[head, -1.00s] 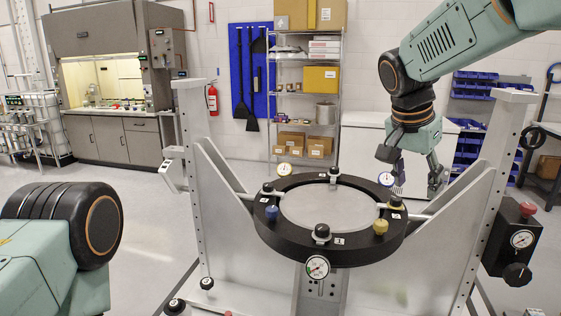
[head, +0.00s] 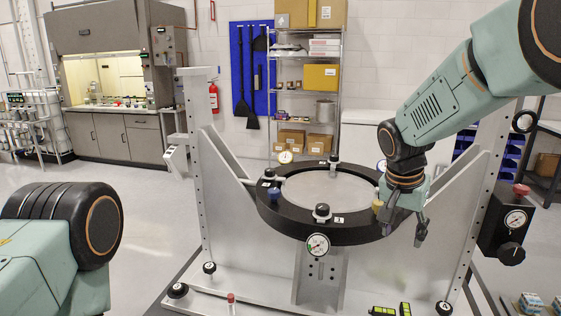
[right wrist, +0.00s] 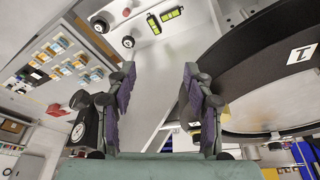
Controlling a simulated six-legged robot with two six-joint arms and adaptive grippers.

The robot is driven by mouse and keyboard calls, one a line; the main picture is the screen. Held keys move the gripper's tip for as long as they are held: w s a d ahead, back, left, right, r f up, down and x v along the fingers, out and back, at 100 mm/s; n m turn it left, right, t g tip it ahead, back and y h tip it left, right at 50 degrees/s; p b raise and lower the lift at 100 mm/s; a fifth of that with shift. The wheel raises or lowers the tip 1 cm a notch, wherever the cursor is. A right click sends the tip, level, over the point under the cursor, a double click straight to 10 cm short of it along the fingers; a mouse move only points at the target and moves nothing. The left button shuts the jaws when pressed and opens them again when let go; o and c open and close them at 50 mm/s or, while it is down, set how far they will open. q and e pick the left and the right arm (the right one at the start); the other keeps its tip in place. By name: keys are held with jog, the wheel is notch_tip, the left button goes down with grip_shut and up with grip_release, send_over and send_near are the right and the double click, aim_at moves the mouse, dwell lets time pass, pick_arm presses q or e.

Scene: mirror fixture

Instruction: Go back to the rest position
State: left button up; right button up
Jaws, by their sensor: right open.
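My right gripper (head: 404,228) is open and empty, with its fingers pointing down at the right edge of the black ring of the mirror fixture (head: 345,233). Whether it touches the ring cannot be told from the head view. In the right wrist view the open fingers (right wrist: 158,88) have clear space between them, and the black ring (right wrist: 255,65) is close on the right. The round pale mirror (head: 325,190) lies inside the ring. My left gripper is not in view; only part of my left arm shows at the left.
The fixture's upright posts (head: 196,170) stand on both sides. A box with a gauge and red knob (head: 507,222) is on the right post. Green-and-black items (head: 405,309) lie at the front. Shelving (head: 308,100) and a fume hood (head: 110,80) stand behind. Open floor is at left.

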jog(key=s+a+f+n+y+b, duration=0.1)
jog(key=s+f+b, duration=0.3)
jog(key=f, duration=0.8)
jog(key=s+f+n+g+y+b, duration=0.1)
jog(key=s+f+n+b, duration=0.1)
jog(key=s+f, duration=0.65)
jog(key=s+a+f+n+b, duration=0.1)
jog(key=s+f+b, duration=0.2)
jog(key=f, duration=1.1)
jog(key=s+f+n+b, duration=0.2)
jog(key=s+f+b, duration=0.2)
jog(key=s+f, duration=0.4)
jog(key=s+f+n+g+b, duration=0.1)
jog(key=s+f+b, duration=0.4)
jog(key=s, duration=1.1)
notch_tip(320, 180, down, 3)
jog(key=shift+s+f+n+y, duration=0.1)
jog(key=shift+s+n+y, duration=0.15)
jog(key=shift+n, duration=0.25)
